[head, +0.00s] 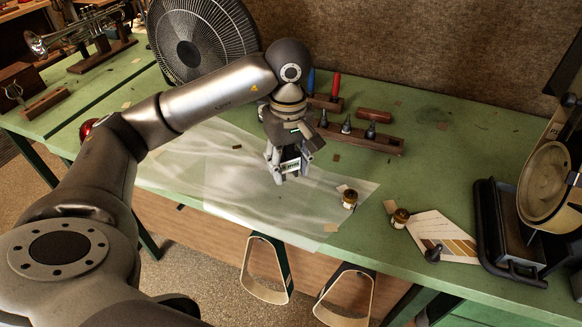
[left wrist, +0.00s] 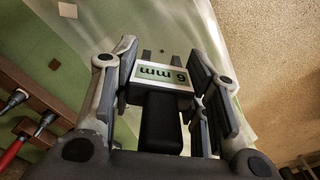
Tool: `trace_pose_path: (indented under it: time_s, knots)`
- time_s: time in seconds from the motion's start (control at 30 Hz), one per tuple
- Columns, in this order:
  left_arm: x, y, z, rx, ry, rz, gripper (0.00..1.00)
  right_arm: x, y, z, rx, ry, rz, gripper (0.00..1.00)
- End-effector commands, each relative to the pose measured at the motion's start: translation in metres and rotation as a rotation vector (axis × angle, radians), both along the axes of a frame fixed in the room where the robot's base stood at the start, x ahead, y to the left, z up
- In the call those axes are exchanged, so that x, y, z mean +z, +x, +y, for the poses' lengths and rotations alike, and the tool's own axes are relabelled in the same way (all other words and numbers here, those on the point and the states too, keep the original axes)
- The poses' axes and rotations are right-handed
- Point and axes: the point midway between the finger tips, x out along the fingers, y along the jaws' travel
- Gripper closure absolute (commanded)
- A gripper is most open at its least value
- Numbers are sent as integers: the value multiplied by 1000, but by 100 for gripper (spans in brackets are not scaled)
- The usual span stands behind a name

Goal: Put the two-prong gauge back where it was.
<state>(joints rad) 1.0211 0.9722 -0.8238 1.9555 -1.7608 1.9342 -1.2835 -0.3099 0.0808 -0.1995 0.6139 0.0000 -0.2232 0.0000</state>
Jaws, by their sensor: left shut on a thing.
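My left gripper (head: 288,177) is shut on the two-prong gauge (head: 291,166) and holds it over the translucent sheet on the green bench. In the left wrist view the gauge (left wrist: 162,75) shows a pale label reading "6 mm", a dark block-like handle and two short dark prongs pointing away from the palm. The fingers of the left gripper (left wrist: 163,78) stand on both sides of it. Whether the prongs touch the sheet cannot be told. My right gripper is in neither view.
A translucent sheet (head: 235,190) covers the bench middle. Behind stands a wooden rack (head: 380,142) with several dark cone-tipped pieces, near red and blue handled tools (head: 335,85). A fan (head: 190,45) stands behind.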

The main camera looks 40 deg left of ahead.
Motion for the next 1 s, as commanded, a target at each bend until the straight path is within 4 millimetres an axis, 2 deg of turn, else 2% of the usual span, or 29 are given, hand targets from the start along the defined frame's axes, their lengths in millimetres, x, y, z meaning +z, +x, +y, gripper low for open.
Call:
trace_pose_path:
  time_s: [0.13, 0.23, 0.4, 0.67, 0.83, 1.0]
  knots:
    - [-12, 29, 15, 2, 0, 4, 84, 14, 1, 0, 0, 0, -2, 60]
    - [-35, 43, 22, 1, 1, 7, 84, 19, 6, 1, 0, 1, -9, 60]
    - [-59, 62, 31, -1, -1, 3, 84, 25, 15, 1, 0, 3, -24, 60]
    - [-73, 72, 36, -2, 1, 1, 84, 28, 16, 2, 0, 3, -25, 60]
    - [-95, 71, 36, -2, 0, 5, 84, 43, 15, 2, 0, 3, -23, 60]
    - [-104, 72, 36, -4, 1, -1, 84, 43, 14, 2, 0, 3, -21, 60]
